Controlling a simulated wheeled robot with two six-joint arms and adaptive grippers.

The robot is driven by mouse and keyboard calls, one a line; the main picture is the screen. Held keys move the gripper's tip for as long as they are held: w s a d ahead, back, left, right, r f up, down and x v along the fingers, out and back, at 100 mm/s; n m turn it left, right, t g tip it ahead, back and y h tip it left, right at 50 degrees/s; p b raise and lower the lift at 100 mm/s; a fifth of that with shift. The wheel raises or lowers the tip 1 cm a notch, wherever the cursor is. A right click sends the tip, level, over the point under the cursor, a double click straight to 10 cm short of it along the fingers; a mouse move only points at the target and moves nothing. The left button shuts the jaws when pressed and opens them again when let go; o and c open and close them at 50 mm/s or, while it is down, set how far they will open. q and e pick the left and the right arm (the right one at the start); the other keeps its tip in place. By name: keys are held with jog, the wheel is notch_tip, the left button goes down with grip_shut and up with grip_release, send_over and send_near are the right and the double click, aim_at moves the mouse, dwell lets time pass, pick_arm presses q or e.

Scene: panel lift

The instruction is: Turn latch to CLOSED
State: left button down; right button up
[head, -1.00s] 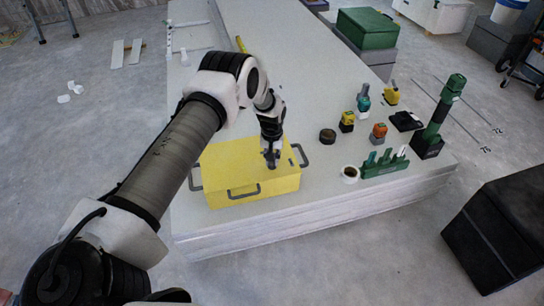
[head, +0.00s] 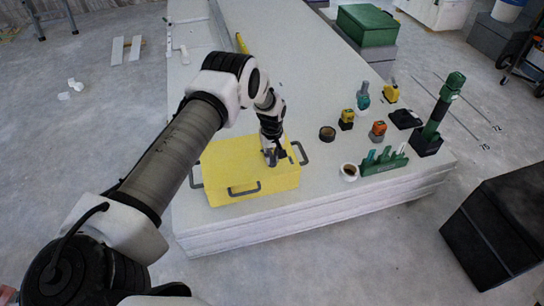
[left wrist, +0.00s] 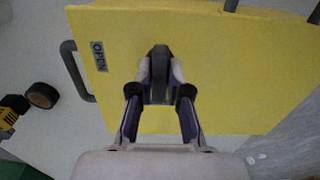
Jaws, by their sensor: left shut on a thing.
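A yellow box (head: 235,165) with dark handles on its sides rests on the near end of the stacked pale panels. My left gripper (head: 271,158) points down onto the right part of its top. In the left wrist view the dark latch (left wrist: 158,60) stands on the yellow top (left wrist: 230,65), between the two fingertips of my left gripper (left wrist: 160,80), which is shut on it. A label reading OPEN (left wrist: 98,56) lies near the side handle. The gripper hides the latch in the head view. My right gripper is out of view.
The panel stack (head: 255,232) also carries a green tool rack (head: 384,162), a tape roll (head: 348,172), a dark round piece (head: 327,134) and a green-black upright tool (head: 436,120), all right of the box. A black case (head: 500,230) stands on the floor at right.

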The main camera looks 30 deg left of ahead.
aim_at(272, 158)
pick_arm(q)
jog(key=c, duration=1.1)
grip_release()
notch_tip(272, 158, up, 12)
jog(key=shift+f, duration=0.1)
